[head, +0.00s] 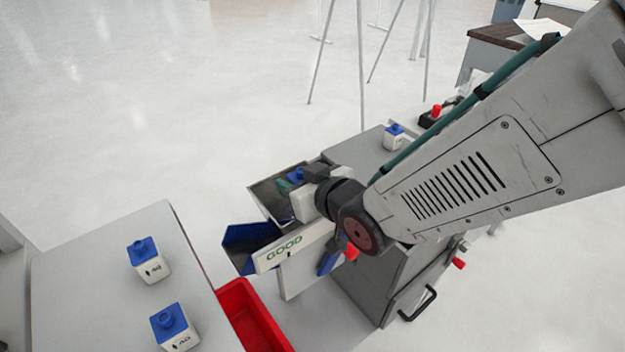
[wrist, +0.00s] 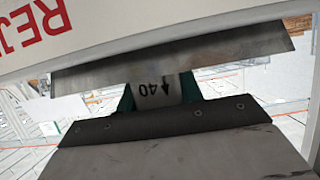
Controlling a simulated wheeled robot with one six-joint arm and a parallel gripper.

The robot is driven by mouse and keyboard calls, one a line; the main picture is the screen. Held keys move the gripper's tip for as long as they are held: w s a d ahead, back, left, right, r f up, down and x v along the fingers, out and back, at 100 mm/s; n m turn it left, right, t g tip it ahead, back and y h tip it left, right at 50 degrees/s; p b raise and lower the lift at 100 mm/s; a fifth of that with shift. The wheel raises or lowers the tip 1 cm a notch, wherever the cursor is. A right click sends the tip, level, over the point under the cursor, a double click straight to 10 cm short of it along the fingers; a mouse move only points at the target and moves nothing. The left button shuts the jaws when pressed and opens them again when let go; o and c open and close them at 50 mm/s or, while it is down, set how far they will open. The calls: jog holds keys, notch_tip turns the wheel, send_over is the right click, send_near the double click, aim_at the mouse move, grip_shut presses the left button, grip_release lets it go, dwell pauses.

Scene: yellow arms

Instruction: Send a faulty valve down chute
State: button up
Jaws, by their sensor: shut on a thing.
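My gripper (head: 290,182) is shut on a white valve with a blue top (head: 297,174). It holds the valve over the mouth of a grey metal chute (head: 264,192). In the wrist view the held valve (wrist: 152,92) shows "40" and an arrow between my green fingers, partly hidden by a metal edge. A white sign with red "REJ" lettering (wrist: 30,32) crosses the top of that view. A blue chute (head: 245,240) with a "GOOD" sign (head: 284,252) is beside the grey one. I cannot tell whether the valve touches the chute.
Two valves (head: 148,260) (head: 175,327) stand on the grey table at left. Another valve (head: 394,138) stands on the cabinet top behind my arm. A red bin (head: 252,315) is below the blue chute. Thin stand legs (head: 361,65) rise behind.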

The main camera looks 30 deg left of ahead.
jog(key=o, duration=1.1)
jog(key=v, duration=0.8)
jog(key=shift+w, duration=0.1)
